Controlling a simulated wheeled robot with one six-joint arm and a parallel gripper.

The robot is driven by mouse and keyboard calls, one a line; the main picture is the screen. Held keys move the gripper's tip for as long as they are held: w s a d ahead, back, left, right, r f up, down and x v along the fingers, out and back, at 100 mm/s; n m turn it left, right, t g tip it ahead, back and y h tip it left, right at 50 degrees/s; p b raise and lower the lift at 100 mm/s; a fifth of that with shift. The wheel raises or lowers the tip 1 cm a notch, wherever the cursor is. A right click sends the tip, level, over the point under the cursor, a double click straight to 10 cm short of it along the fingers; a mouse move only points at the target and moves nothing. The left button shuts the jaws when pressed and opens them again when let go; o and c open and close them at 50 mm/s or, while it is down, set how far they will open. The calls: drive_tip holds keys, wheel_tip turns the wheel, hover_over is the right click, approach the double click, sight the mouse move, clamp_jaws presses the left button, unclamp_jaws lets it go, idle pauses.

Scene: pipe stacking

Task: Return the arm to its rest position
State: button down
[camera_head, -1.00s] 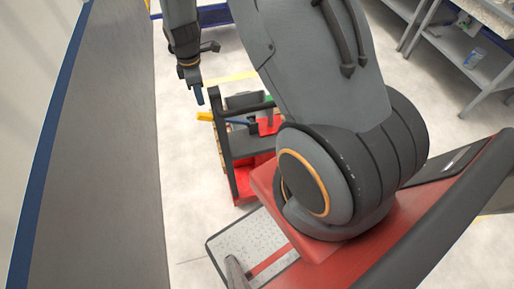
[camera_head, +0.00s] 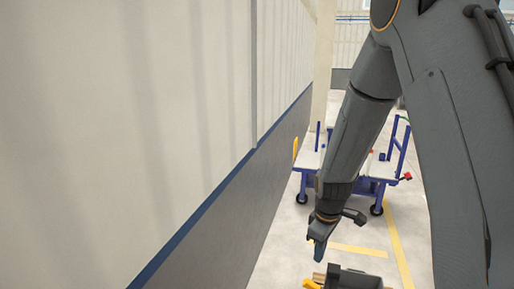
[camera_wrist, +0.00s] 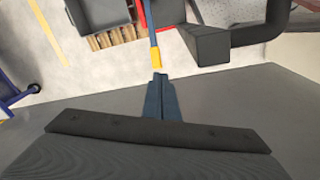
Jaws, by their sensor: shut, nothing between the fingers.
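My gripper (camera_head: 318,250) hangs at the end of my arm, right of the grey and cream wall in the head view. Its blue fingers also show in the wrist view (camera_wrist: 160,98), pointing up the picture. They are closed together with nothing between them. In the wrist view a blue bar with a yellow end (camera_wrist: 155,57) lies just beyond the fingertips, and I cannot tell how far off it is. No pipe is clearly recognisable in either view.
The wall (camera_head: 200,150) runs along the left. A blue cart (camera_head: 375,170) with white tops stands beyond my arm. A dark box-like object (camera_head: 352,277) with a yellow part is at the bottom edge. Pale floor with yellow lines (camera_head: 395,235) lies around it.

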drive_tip(key=s+r+m, duration=0.3)
drive_tip(key=s, duration=0.1)
drive_tip(key=s+r+m+b, duration=0.1)
drive_tip(key=s+r+m, duration=0.2)
drive_tip(key=s, duration=0.2)
drive_tip(key=s+r+m+t+b, duration=0.1)
drive_tip(key=s+r+m, duration=0.2)
drive_tip(key=s+m, duration=0.1)
drive_tip(key=shift+s+r, duration=0.25)
drive_tip(key=shift+s, duration=0.45)
